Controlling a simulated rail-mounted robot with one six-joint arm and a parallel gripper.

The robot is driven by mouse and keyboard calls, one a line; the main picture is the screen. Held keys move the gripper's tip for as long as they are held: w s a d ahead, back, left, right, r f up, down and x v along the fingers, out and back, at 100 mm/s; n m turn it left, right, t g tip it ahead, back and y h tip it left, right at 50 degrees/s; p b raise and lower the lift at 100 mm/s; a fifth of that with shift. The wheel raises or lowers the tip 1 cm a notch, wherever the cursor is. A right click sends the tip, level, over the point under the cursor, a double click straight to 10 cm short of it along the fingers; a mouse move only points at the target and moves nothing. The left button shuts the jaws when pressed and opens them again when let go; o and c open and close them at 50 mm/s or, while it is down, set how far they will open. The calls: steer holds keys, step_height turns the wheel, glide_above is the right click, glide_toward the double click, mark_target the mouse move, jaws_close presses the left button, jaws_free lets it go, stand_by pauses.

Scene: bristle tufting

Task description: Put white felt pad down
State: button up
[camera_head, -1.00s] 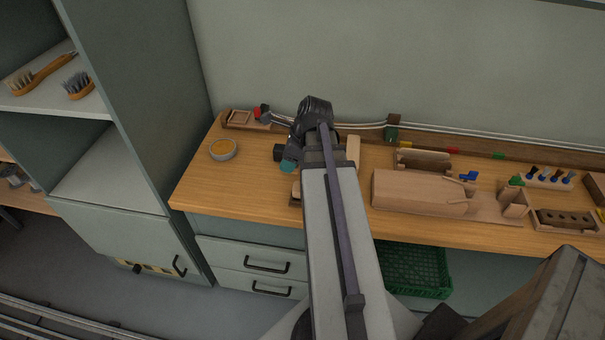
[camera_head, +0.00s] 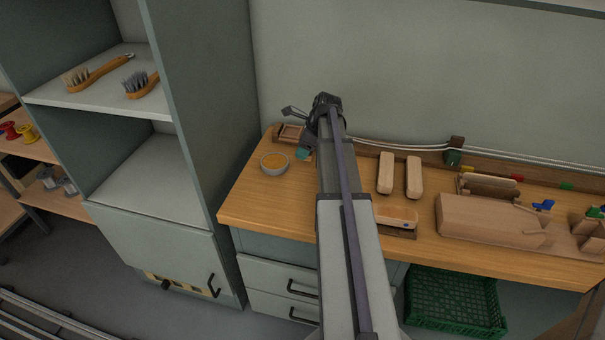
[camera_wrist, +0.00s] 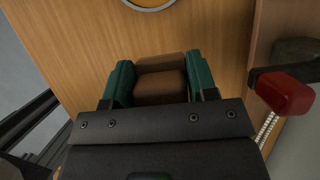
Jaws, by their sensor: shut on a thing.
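My gripper (camera_wrist: 159,82) shows in the wrist view with its two green fingers shut on a brown block (camera_wrist: 160,86). The block fills the space between the fingers, and its far part is a slightly different brown. I see no clearly white felt pad in either view; the underside of the held block is hidden. I cannot tell the block's height above the bench.
The wooden bench (camera_head: 250,205) has bare room at its left front. A small wooden tray (camera_head: 290,133) and a red-handled lever (camera_wrist: 285,93) are close by. Two pale brush blocks (camera_head: 385,173) lie to the right, beyond my arm. A tall cabinet (camera_head: 200,110) stands left.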

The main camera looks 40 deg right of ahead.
mark_target(300, 171)
step_height(300, 171, down, 7)
steer(key=b, duration=0.5)
steer(key=shift+r, duration=0.25)
steer(key=shift+f, duration=0.15)
steer(key=o, duration=0.8)
steer(key=shift+r+p, duration=0.4)
steer(key=shift+p, duration=0.1)
steer(key=p+v, duration=1)
steer(key=v, duration=0.1)
steer(key=shift+s+d+r+p, duration=0.1)
steer(key=shift+s+r+p, duration=0.1)
steer(key=shift+p, duration=0.1)
